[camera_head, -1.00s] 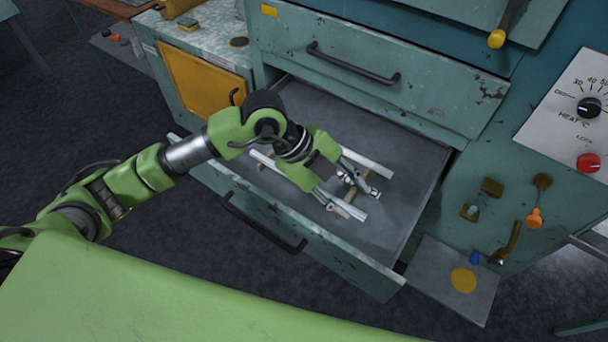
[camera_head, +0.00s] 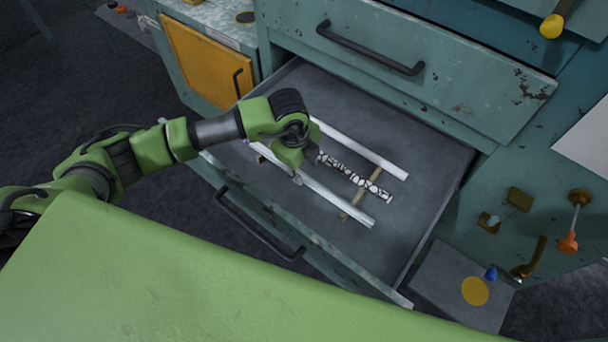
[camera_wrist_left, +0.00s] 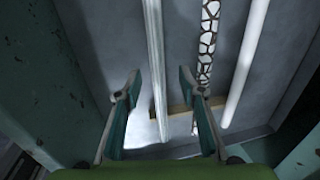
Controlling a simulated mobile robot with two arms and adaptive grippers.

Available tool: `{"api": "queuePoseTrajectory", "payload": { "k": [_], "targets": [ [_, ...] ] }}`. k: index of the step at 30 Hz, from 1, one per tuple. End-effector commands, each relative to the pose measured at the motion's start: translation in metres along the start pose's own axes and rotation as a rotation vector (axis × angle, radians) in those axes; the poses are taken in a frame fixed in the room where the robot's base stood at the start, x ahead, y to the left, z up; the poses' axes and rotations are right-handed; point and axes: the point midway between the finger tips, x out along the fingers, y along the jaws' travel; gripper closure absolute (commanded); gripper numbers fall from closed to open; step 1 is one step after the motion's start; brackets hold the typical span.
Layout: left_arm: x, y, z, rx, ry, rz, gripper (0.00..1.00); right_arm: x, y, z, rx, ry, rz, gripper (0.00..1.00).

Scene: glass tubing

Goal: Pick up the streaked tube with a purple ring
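Three tubes lie side by side in the open drawer. The nearest, a pale, faintly streaked tube (camera_head: 338,199), also shows in the left wrist view (camera_wrist_left: 157,60). A tiny purple spot (camera_head: 247,141) shows near its left end; I cannot make out a ring clearly. The middle tube (camera_head: 352,176) has a black-and-white crackle pattern and the far tube (camera_head: 365,152) is plain white. My left gripper (camera_head: 298,178) is above the tubes' left part. In the left wrist view its fingers (camera_wrist_left: 158,82) are open, with the streaked tube appearing between them. Contact cannot be told. My right gripper is not in view.
The tubes rest across a thin brown support (camera_head: 359,200). The drawer's front wall (camera_head: 330,262) and handle (camera_head: 258,228) are nearest me. A closed drawer with a black handle (camera_head: 368,48) is above. The drawer floor right of the tubes is clear.

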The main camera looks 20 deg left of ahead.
Motion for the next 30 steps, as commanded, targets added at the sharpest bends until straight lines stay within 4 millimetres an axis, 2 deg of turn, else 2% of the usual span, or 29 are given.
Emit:
{"api": "queuePoseTrajectory", "payload": {
  "k": [1,3,6,12,17,21,22,24,26,30],
  "targets": [
    [0.002,0.001,0.001,-0.001,-0.001,0.002,0.63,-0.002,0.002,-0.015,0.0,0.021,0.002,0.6],
    [0.007,0.001,0.002,-0.002,-0.001,0.002,0.63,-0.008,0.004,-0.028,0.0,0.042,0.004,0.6],
    [0.021,0.003,0.005,-0.001,0.0,0.003,0.63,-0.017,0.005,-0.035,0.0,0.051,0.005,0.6],
    [0.047,0.004,0.006,-0.001,0.001,0.001,0.63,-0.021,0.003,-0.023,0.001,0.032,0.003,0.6],
    [0.053,0.004,0.005,0.001,0.001,0.0,0.63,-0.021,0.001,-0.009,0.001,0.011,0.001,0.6],
    [0.053,0.004,0.006,0.001,0.001,0.0,0.63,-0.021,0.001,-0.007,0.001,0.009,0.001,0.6],
    [0.053,0.004,0.006,0.001,0.001,0.0,0.68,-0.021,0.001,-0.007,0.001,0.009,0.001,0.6],
    [0.052,0.004,0.006,0.001,0.001,0.0,0.87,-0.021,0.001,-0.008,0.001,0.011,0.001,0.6],
    [0.052,0.004,0.006,0.0,0.001,0.0,1.0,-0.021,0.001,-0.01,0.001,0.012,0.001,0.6],
    [0.052,0.004,0.006,0.0,0.001,-0.001,1.0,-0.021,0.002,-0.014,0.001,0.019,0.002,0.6]
  ]
}}
